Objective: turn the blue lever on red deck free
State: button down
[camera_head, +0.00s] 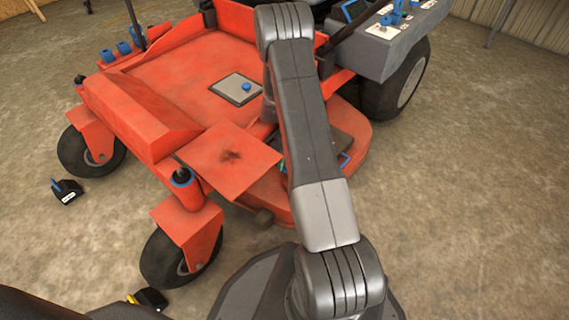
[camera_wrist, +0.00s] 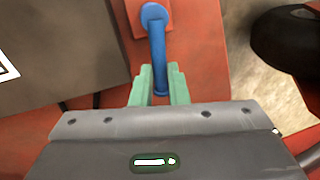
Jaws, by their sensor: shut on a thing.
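The blue lever (camera_wrist: 157,45) shows in the wrist view as a rod with a round blue pivot at its upper end, on the red deck (camera_wrist: 205,50). Its lower end lies between the green fingers of my gripper (camera_wrist: 159,80), which is shut on it. In the head view my arm hides most of the gripper and the lever. A small blue piece (camera_head: 346,160) shows just right of the arm over the red deck (camera_head: 356,134); I cannot tell if it is the lever.
A dark grey box or panel (camera_wrist: 60,50) lies left of the lever in the wrist view, and a black wheel (camera_wrist: 295,45) is at the right. In the head view a grey plate with a blue knob (camera_head: 246,87) lies on the red machine. Open floor (camera_head: 470,200) is at right.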

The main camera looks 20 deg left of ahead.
jog(key=shift+s+a+n, duration=0.1)
jog(key=shift+s+n, duration=0.15)
jog(key=shift+n, duration=0.25)
jog(key=c, duration=1.4)
grip_release()
notch_tip(320, 180, up, 14)
jog(key=w+p, duration=0.2)
jog(key=p, duration=0.2)
jog(key=shift+w+d+f+p, duration=0.25)
jog(key=shift+d+p, duration=0.1)
jog(key=shift+d, duration=0.05)
